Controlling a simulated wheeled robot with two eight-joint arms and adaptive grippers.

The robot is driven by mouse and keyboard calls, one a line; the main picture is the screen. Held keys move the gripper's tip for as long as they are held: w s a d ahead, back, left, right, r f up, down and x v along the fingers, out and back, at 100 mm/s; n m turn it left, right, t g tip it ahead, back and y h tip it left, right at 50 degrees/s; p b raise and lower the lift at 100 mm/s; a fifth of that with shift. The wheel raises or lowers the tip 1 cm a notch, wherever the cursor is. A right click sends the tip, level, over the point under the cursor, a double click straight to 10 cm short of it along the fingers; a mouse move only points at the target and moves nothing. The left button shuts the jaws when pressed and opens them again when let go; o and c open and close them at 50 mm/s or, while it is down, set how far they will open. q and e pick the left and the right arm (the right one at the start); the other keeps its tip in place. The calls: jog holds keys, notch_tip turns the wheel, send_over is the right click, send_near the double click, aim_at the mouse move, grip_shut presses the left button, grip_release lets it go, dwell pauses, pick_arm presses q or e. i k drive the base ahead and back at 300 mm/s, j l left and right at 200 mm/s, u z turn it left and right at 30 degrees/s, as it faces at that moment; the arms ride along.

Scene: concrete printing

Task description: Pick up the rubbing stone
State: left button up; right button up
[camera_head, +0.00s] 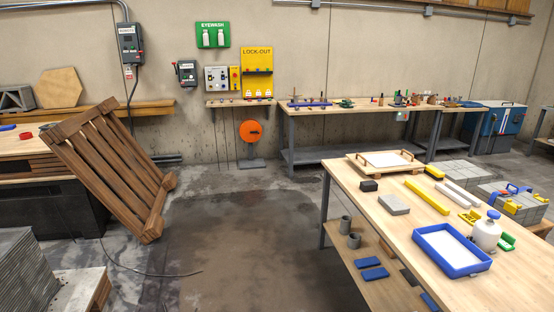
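No thing is marked as the rubbing stone, and I cannot tell for sure which one it is. A small black block (369,185) lies near the far left corner of the wooden-topped workbench (375,224) on the right. A flat light-grey rectangular block (394,204) lies a little nearer on the same bench. Both lie free on the top, apart from each other. Neither of my grippers shows in the head view.
The bench also bears a yellow bar (427,197), a blue tray (451,250), a white jug (486,232) and a wooden tray (385,160). A leaning wooden pallet (112,168) stands left. The floor (245,240) between is clear.

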aim_at(369, 185)
jog(key=i+z, duration=0.15)
jog(key=i, duration=0.35)
jog(key=i+j+z, duration=0.15)
jog(key=i, duration=0.35)
jog(key=i+j+z, duration=0.2)
jog(key=i, duration=0.3)
jog(key=i+l+z, duration=0.2)
jog(key=i+z, duration=0.6)
jog(key=z, duration=0.15)
jog(key=i+z, duration=0.75)
jog(key=i, duration=0.15)
